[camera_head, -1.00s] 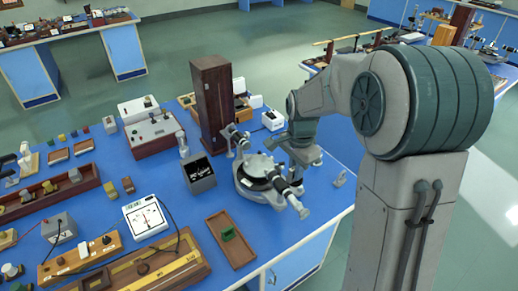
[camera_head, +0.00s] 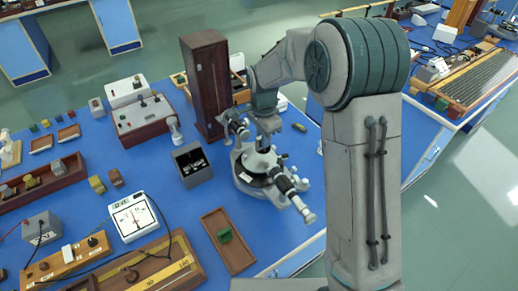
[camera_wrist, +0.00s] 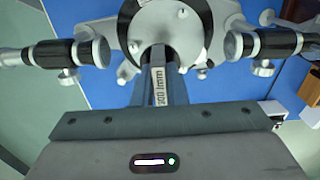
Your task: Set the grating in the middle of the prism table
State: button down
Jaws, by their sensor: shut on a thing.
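My gripper (camera_head: 264,145) is over the spectrometer (camera_head: 258,182) in the head view, pointing down. In the wrist view my gripper (camera_wrist: 158,60) is shut on the grating (camera_wrist: 158,88), a narrow piece with a pale label reading about "300 l/mm". The round grey prism table (camera_wrist: 192,28) lies just beyond the fingertips in the wrist view, between two black-and-silver tubes. The grating is over its near part; I cannot tell whether it touches. In the head view the grating is hidden or too small to make out.
A tall dark wooden box (camera_head: 207,85) stands close behind the spectrometer. A small green cylinder (camera_head: 299,127) lies on the blue bench to the right.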

aim_at(259, 148)
jog(key=shift+w+a+f, duration=0.25)
jog(key=shift+a+f, duration=0.15)
jog(key=shift+a, duration=0.15)
jog(key=shift+f+b, duration=1.05)
jog(key=shift+f, duration=0.85)
jog(key=shift+f, duration=0.2)
jog(key=c, duration=1.5)
grip_release()
jog(key=shift+o, duration=0.2)
jog(key=shift+r, duration=0.1)
